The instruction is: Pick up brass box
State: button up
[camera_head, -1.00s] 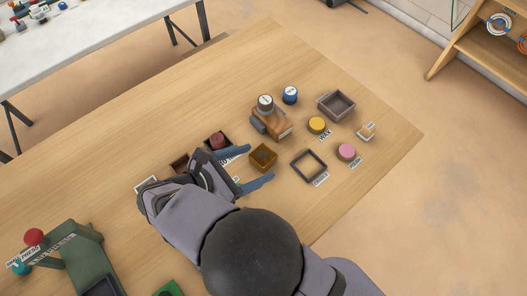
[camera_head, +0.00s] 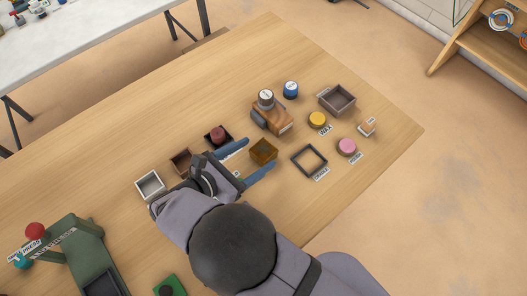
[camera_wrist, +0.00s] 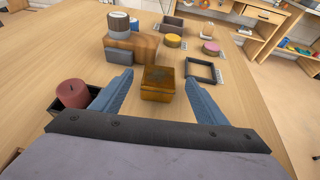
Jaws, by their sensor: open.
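The brass box (camera_head: 263,150) is a small golden-brown cube on the wooden table. In the wrist view the brass box (camera_wrist: 159,83) sits upright between and just ahead of my fingers. My gripper (camera_head: 252,160) is open, with a blue finger on each side of the near part of the box. The gripper also shows in the wrist view (camera_wrist: 160,88), with visible gaps between both fingers and the box. Nothing is held.
A dark tray with a red candle (camera_head: 218,134) stands close by my upper finger. A wooden block device (camera_head: 272,117) is behind the box. An empty black frame (camera_head: 309,161) lies to its right, with yellow (camera_head: 318,119) and pink (camera_head: 346,147) discs beyond.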

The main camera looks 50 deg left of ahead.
aim_at(262, 150)
jog(key=x, duration=0.1)
jog(key=b+x, duration=0.1)
jog(key=x, duration=0.1)
jog(key=shift+w+f, duration=0.2)
jog(key=shift+f, duration=0.15)
jog(key=shift+w+a+f+b, duration=0.1)
jog(key=shift+w+b, duration=0.25)
jog(key=shift+w, duration=0.2)
jog(key=c, duration=1.2)
